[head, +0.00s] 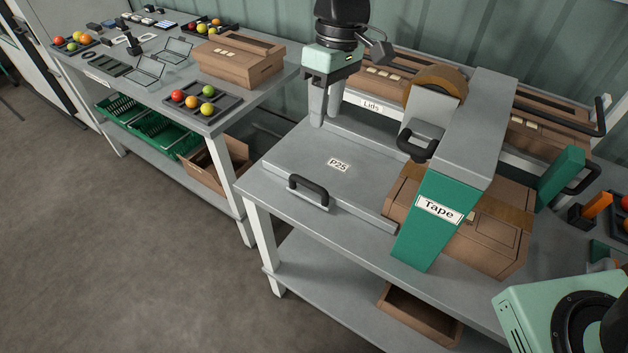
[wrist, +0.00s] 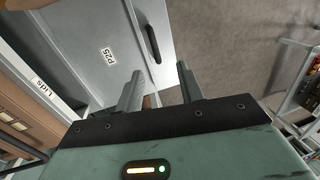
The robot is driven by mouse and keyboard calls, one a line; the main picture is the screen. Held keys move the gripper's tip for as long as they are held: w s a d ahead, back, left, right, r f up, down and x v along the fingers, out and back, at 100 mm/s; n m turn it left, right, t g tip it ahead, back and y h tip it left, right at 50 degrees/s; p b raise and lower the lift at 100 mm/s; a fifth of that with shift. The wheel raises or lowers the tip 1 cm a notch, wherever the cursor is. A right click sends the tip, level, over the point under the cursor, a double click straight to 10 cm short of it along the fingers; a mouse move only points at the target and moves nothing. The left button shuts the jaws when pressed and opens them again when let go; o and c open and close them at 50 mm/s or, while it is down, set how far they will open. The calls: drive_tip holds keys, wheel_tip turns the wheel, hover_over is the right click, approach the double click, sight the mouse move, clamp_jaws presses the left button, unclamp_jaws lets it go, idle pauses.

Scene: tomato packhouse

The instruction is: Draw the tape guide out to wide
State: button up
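The tape station has a green front labelled Tape (head: 438,208), a grey top arm and a brown tape roll (head: 440,80). A black loop handle (head: 416,143) is on its left side. Left of it lies a flat grey plate labelled P25 (head: 300,160), with a black bar handle (head: 308,190) near its front edge. Plate (wrist: 95,25) and bar handle (wrist: 153,43) also show in the wrist view. I cannot tell for certain which part is the tape guide. My gripper (head: 325,118) is over the plate's back left corner, open and empty, its fingers (wrist: 160,72) apart and clear of both handles.
A brown carton (head: 490,240) sits under the tape arm. A Lids rack (head: 372,106) with cartons stands behind. A green upright piece (head: 560,176) with a black handle is at right. The left table holds a carton (head: 240,60) and tomato trays (head: 203,103). The floor in front is clear.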

drive_tip(key=w+f, duration=0.1)
drive_tip(key=w, duration=0.1)
drive_tip(key=p, duration=0.3)
approach(314, 184)
drive_tip(key=f, duration=0.5)
drive_tip(key=s+a+f, duration=0.1)
drive_tip(key=f, duration=0.2)
drive_tip(key=shift+f, duration=0.1)
